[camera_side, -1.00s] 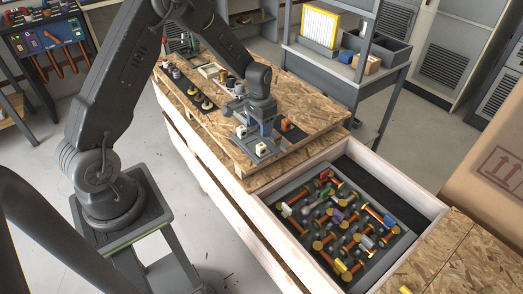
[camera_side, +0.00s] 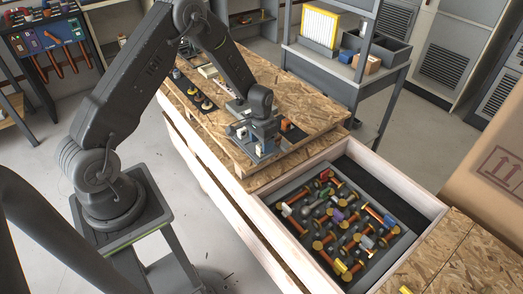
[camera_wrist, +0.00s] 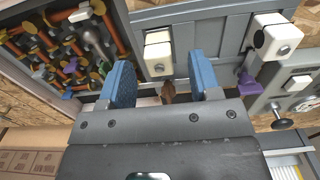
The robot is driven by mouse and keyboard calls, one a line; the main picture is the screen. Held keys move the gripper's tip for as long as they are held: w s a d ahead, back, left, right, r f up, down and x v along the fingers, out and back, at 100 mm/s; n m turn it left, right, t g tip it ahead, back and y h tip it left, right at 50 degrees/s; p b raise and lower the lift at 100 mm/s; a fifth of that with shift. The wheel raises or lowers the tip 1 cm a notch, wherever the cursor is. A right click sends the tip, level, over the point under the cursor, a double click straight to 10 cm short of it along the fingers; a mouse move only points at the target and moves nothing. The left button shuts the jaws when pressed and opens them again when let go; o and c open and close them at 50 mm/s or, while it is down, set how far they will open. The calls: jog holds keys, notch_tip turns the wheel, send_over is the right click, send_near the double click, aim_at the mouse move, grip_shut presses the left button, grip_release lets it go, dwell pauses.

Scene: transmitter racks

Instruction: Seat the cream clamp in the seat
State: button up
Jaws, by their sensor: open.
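A cream clamp (camera_wrist: 158,53) with a round metal fastener on its face sits on a grey panel (camera_wrist: 211,48) in the wrist view. My gripper (camera_wrist: 160,72) is open, with one blue finger on each side of this clamp and a gap showing on both sides. A second, whiter clamp (camera_wrist: 275,37) stands on the panel to the right. In the side view my gripper (camera_side: 263,143) is low over the grey fixture, with a pale clamp (camera_side: 261,151) by its fingers and another (camera_side: 241,133) to the left. I cannot tell which part is the seat.
A drawer tray (camera_side: 292,186) of copper and coloured parts lies at the front right. A purple piece (camera_wrist: 249,85) and another pale block (camera_wrist: 298,83) are right of my fingers. An orange piece (camera_side: 287,125) is close to my gripper. The bench board (camera_side: 300,95) behind is mostly bare.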

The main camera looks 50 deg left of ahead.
jog(key=shift+f, duration=0.25)
dwell(0.4)
jog(key=c, duration=1)
jog(key=shift+r, duration=0.1)
